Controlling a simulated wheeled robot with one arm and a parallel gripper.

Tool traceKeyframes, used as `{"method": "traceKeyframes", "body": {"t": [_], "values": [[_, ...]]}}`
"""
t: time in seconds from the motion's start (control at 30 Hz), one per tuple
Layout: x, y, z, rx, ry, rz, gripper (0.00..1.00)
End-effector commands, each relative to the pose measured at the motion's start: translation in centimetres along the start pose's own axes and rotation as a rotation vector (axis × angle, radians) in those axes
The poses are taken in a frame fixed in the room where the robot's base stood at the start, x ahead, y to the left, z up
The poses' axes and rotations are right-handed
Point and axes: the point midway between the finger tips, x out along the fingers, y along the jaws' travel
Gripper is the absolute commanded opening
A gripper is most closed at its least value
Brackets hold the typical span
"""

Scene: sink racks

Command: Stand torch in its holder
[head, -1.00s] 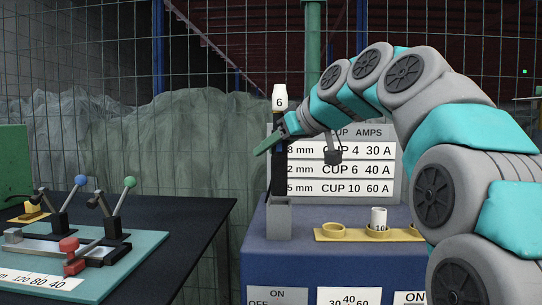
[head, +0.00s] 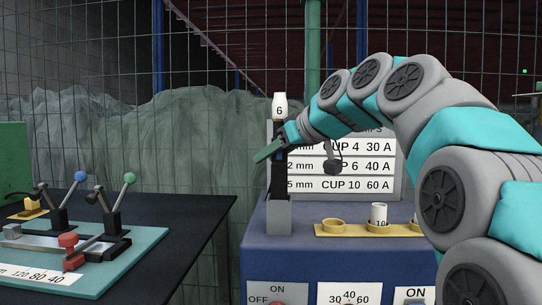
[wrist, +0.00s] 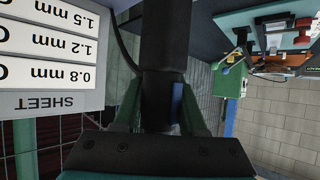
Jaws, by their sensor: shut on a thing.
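The torch (head: 278,178) is a black upright handle with a white cup marked 6 on top. My gripper (head: 278,146), with green fingers, is shut on its upper part. The holder (head: 279,217) is a grey square box on the blue cabinet, directly below the torch. The torch's lower end meets the holder's top and seems to be inside it; how deep it goes is hidden by the front wall. In the wrist view the black torch handle (wrist: 168,45) stands between the two green fingers (wrist: 160,115); the holder is not clear there.
A yellow rack (head: 352,229) with round seats stands right of the holder, a white cup marked 10 (head: 379,213) in one seat. A cup and amps sign (head: 345,168) stands behind. On the left, a dark table (head: 190,215) bears a teal board with levers. A mesh fence closes the back.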

Motion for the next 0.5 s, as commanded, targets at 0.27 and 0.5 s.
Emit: {"method": "traceKeyframes", "body": {"t": [0.27, 0.5], "values": [[0.06, 0.00, 0.14, 0.000, 0.001, 0.001, 0.51], [0.08, 0.00, 0.16, 0.000, 0.000, 0.000, 0.71]]}}
